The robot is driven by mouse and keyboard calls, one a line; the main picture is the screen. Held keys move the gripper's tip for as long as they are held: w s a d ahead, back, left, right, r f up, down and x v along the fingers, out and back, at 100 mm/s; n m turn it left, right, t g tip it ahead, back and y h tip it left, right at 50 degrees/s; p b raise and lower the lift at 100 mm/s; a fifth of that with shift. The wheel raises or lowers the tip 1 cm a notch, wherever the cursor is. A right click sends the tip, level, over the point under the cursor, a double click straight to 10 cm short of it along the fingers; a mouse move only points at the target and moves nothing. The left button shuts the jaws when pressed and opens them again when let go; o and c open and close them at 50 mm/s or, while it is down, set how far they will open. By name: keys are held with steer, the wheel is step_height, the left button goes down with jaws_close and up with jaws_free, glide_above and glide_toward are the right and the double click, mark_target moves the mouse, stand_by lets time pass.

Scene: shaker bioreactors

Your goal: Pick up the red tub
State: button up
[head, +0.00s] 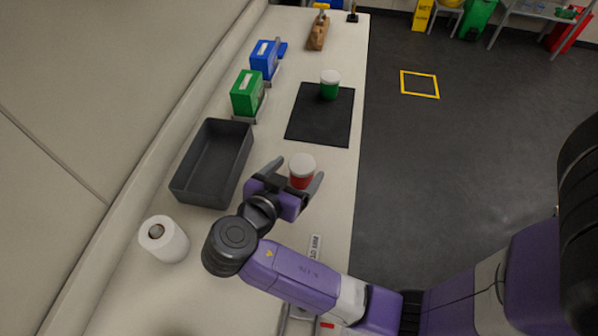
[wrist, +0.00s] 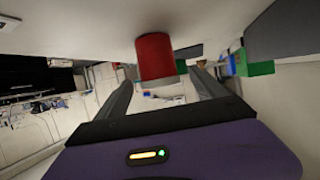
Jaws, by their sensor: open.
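The red tub (head: 301,179) has a white lid and stands on the pale bench near the front of the black mat. My gripper (head: 296,174) is open, with its two fingers on either side of the tub in the head view. In the wrist view the red tub (wrist: 155,57) shows upside down, just beyond and between the fingertips (wrist: 160,80). The fingers look apart from the tub, and I cannot tell exactly how far it sits between them.
A grey tray (head: 178,190) lies to the left, with a white paper roll (head: 164,239) nearer. A green tub (head: 329,86) stands on the black mat (head: 318,128). Green (head: 247,92) and blue (head: 264,58) boxes stand along the wall side. The bench's right edge drops to the floor.

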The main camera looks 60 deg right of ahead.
mark_target(307, 162)
steer(key=x, duration=0.2)
steer(key=b+x, duration=0.1)
steer(key=x, duration=0.2)
steer(key=shift+s+f, duration=0.1)
steer(key=shift+f, duration=0.3)
steer(key=shift+d+f+b, duration=0.15)
steer(key=shift+d+b, duration=0.15)
steer(key=shift+d, duration=0.25)
steer(key=c, duration=1.5)
steer(key=shift+c, duration=0.2)
